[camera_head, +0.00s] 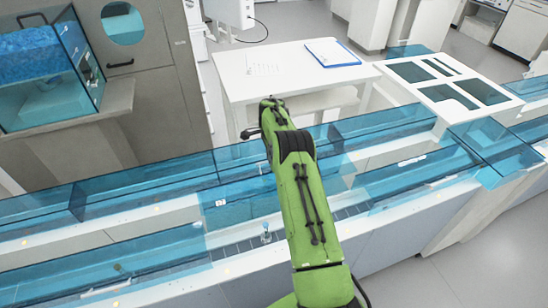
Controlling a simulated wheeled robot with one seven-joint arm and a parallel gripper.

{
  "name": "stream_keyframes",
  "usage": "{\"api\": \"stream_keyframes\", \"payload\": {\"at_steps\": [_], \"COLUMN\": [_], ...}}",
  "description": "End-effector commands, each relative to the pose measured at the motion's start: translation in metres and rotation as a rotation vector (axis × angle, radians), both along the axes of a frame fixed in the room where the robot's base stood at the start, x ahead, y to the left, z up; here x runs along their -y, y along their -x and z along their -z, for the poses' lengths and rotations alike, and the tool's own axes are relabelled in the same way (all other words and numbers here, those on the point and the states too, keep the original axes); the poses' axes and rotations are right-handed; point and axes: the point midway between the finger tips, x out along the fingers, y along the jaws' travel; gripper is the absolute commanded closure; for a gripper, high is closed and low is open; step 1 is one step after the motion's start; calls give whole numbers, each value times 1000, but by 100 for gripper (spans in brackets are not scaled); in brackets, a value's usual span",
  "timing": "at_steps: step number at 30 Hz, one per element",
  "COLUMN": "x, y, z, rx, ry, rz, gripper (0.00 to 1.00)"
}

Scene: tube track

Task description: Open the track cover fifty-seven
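Blue see-through track covers run along the long white tube track (420,210) across the view. One cover (100,265) lies at the lower left, another (240,200) is left of my green arm, and another (415,180) is right of it. Small white labels sit on some covers, too small to read, so I cannot tell which is fifty-seven. My arm reaches up over the track and hides part of it. A small dark part (250,133) sticks out at the arm's far end and may belong to my gripper. Its fingers cannot be made out.
A white table (300,85) with a blue clipboard (332,52) stands behind the track. A white panel with dark openings (447,80) is at the upper right. A grey cabinet with a blue see-through box (45,75) stands at the upper left. Grey floor shows at the lower right.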

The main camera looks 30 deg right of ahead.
Motion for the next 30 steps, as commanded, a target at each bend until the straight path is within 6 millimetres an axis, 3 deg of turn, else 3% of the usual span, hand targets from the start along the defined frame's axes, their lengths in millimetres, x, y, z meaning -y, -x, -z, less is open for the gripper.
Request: {"api": "stream_keyframes", "payload": {"at_steps": [16,17,21,30], "x": [2,2,2,2], "y": [-7,-7,-6,-5], "z": [-4,-4,-3,-4], "rx": [16,16,12,8], "ry": [8,8,6,4], "rz": [-1,-1,0,0], "gripper": [100,83,62,62]}}
